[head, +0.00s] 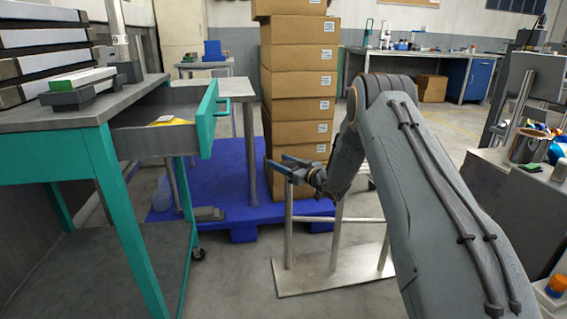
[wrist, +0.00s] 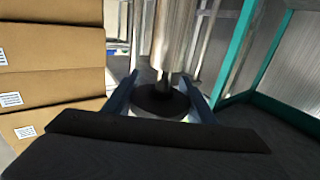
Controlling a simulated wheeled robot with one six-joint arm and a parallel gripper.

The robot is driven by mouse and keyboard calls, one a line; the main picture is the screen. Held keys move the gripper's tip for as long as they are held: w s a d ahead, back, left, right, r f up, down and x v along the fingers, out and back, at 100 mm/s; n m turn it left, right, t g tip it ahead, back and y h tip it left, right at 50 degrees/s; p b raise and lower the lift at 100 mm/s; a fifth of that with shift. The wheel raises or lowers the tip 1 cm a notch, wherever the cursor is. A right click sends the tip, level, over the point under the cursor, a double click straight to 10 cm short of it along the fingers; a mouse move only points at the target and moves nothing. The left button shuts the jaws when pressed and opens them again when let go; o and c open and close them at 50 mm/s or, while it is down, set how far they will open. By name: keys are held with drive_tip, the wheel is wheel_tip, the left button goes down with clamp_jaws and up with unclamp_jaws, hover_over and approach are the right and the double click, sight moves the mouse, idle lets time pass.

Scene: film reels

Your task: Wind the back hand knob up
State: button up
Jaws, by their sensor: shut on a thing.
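My gripper (head: 279,164) is in the middle of the head view, in front of the stacked boxes and at the top of a metal stand's left post (head: 289,228). In the wrist view my gripper (wrist: 163,103) has its two blue fingers on either side of a dark round knob-like piece (wrist: 158,104), shut on it. A shiny metal cylinder (wrist: 174,40) rises behind or from this piece; I cannot tell how they join. In the head view the knob cannot be made out. Which knob this is cannot be told for sure. No film reels can be made out.
The stand's base plate (head: 330,274) is on the floor. Cardboard boxes (head: 297,115) are stacked on a blue pallet (head: 228,205). A teal workbench (head: 120,185) with an open drawer (head: 207,122) stands left. A cluttered grey cabinet (head: 500,195) is right.

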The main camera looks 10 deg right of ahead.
sight(289, 166)
drive_tip(key=shift+s+a+f+n+g+y+b, duration=0.2)
drive_tip(key=shift+n+g+y+b, duration=0.15)
drive_tip(key=shift+n+g+y, duration=0.35)
drive_tip(key=shift+s+a+f+n+g+y+b, duration=0.15)
drive_tip(key=shift+n+g+y+b, duration=0.2)
drive_tip(key=shift+n+g+y, duration=0.3)
drive_tip(key=shift+s+a+f+n+g+y+b, duration=0.1)
drive_tip(key=shift+s+a+n+g+y+b, duration=0.2)
drive_tip(key=shift+n+g+y, duration=0.4)
drive_tip(key=shift+d, duration=0.1)
drive_tip(key=o, duration=1)
drive_tip(key=shift+w, duration=0.1)
drive_tip(key=shift+o, duration=0.2)
drive_tip(key=shift+r+g+y, duration=0.2)
drive_tip(key=shift+g+y, duration=0.05)
drive_tip(key=shift+g, duration=0.1)
drive_tip(key=p+v, duration=0.2)
drive_tip(key=v, duration=0.5)
drive_tip(key=shift+d, duration=0.2)
